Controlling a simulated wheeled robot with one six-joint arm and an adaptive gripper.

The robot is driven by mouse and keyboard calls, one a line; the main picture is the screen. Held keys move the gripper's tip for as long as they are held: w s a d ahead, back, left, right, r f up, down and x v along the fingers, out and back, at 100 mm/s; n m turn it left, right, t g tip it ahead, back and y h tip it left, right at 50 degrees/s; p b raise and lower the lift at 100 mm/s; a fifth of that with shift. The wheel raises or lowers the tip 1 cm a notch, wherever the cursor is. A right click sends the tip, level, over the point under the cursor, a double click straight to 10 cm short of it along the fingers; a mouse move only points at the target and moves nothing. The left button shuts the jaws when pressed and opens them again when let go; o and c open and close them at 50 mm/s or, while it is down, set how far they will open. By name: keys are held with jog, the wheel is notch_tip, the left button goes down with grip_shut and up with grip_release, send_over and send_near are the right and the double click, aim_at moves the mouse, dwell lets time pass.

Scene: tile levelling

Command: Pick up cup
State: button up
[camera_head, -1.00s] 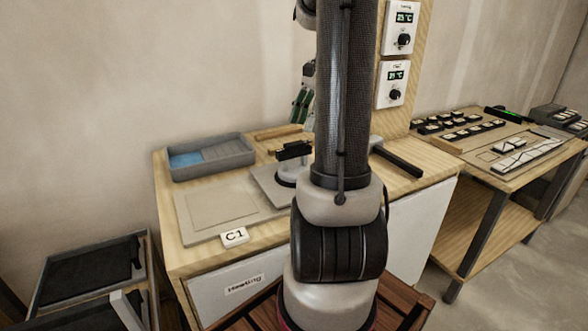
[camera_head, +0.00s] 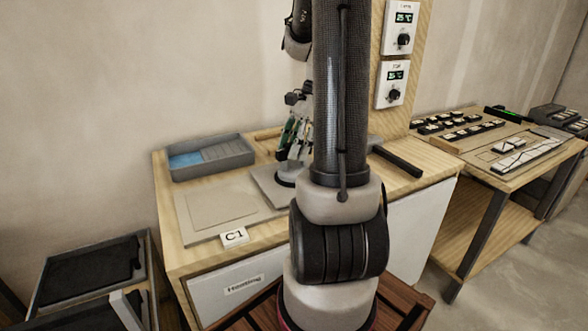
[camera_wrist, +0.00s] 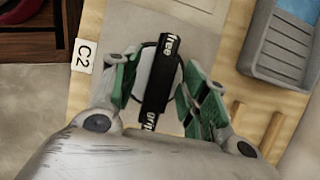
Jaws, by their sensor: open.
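The cup is a suction cup with a black handle (camera_wrist: 159,82) that carries white lettering, in the wrist view. Its pale round base (camera_wrist: 146,58) shows a little beside the handle. In the head view the cup's low base (camera_head: 286,181) sits on a grey plate at the back of the worktop, and its handle is mostly hidden by my gripper. My gripper (camera_head: 291,158) points down over the cup. In the wrist view my gripper (camera_wrist: 163,68) is open, its green-padded fingers on either side of the handle, with a gap visible on the right.
A grey tray (camera_head: 211,167) with a blue pad stands at the back left of the wooden worktop (camera_head: 175,235). A pale plate with a C1 label (camera_head: 234,237) lies in front. A black-handled tool (camera_head: 398,162) lies to the right. A wall rises behind.

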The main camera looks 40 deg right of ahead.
grip_shut()
notch_tip(320, 180, up, 17)
dwell(1.0)
